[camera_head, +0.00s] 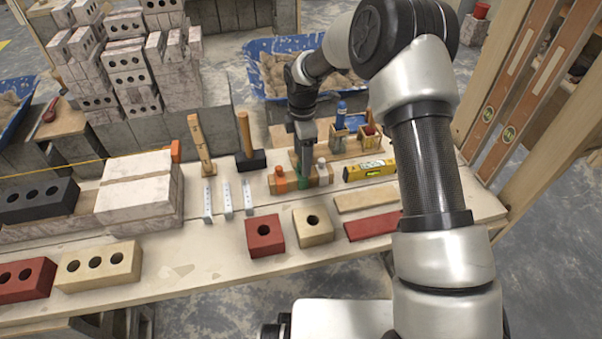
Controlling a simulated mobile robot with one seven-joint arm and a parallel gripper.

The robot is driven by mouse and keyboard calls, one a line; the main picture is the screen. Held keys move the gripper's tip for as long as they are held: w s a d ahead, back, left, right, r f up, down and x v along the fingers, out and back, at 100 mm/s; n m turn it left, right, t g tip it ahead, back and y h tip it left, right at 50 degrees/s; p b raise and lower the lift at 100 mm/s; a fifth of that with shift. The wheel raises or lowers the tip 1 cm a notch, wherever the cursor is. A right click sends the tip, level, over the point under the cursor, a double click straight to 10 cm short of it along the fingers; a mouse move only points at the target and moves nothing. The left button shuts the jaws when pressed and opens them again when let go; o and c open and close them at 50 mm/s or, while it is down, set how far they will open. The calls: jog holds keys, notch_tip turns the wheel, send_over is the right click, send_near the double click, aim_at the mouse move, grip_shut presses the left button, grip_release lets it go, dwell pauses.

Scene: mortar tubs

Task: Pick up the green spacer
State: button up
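The green spacer (304,182) shows as a small green patch in a low wooden rack (292,187) near the middle of the bench. My gripper (304,172) points straight down over it, its tips at or just above the green piece. I cannot tell whether they touch it. The arm and gripper body hide the top of the spacer, and the fingers are too small to show whether they are open. An orange piece (281,181) stands just left of the green one, and a white-topped piece (322,171) stands just right.
A yellow level (369,170) lies right of the rack. Small bins with a blue bottle (341,115) stand behind. Bricks, including a red one (265,236), occupy the front.

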notch_tip(320, 180, down, 5)
jog(key=shift+s+a+r+b, duration=0.1)
jog(key=shift+s+b, duration=0.05)
jog(key=shift+b, duration=0.4)
jog(key=c, duration=1.2)
jog(key=shift+o, duration=0.2)
jog(key=shift+r, duration=0.1)
jog(key=shift+r, duration=0.1)
